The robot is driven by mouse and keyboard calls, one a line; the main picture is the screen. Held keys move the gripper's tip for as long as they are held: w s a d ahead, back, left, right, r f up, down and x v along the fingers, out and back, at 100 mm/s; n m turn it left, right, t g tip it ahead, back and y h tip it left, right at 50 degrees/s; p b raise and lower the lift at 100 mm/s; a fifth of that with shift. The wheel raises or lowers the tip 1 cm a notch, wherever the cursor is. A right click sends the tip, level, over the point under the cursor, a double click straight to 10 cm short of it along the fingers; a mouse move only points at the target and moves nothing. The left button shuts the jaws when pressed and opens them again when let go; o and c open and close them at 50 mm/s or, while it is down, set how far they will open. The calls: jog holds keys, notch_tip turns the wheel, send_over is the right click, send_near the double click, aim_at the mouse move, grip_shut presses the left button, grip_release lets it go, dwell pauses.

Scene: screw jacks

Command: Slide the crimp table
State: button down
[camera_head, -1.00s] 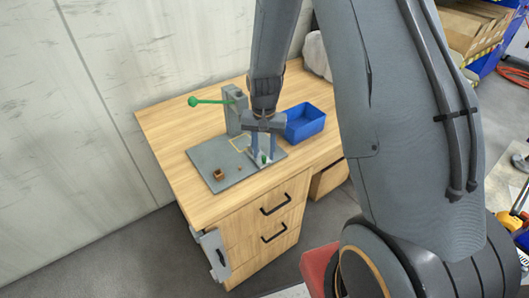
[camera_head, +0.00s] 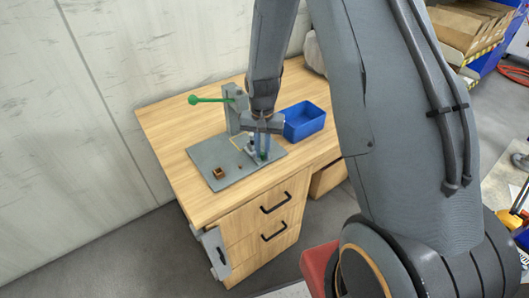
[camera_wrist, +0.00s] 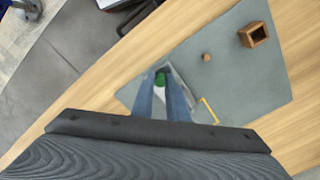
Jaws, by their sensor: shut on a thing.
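The grey baseplate (camera_head: 205,157) lies on the wooden bench and carries a grey press column (camera_head: 234,120) with a green lever (camera_head: 206,99). My gripper (camera_head: 261,154) points down at the plate's right part, in front of the column. In the wrist view my gripper (camera_wrist: 164,100) is shut on a small green-topped handle (camera_wrist: 160,79). This handle stands at a pale piece on the plate that seems to be the crimp table; my fingers and wrist hide most of it. A yellow outline (camera_wrist: 209,110) on the plate shows beside the fingers.
A small brown open box (camera_head: 219,174) and a tiny brown piece (camera_wrist: 206,57) lie on the plate. A blue bin (camera_head: 304,122) stands close to the right of my gripper. The bench top (camera_head: 165,125) is bare at left.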

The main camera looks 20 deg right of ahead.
jog(key=w, duration=0.1)
jog(key=w+a, duration=0.1)
jog(key=w, duration=0.1)
jog(key=shift+b, duration=0.3)
jog(key=c, duration=1.7)
grip_release()
jog(key=shift+c, duration=0.2)
jog(key=shift+r, duration=0.1)
notch_tip(320, 180, up, 8)
jog(key=b, duration=0.1)
jog(key=shift+b, duration=0.3)
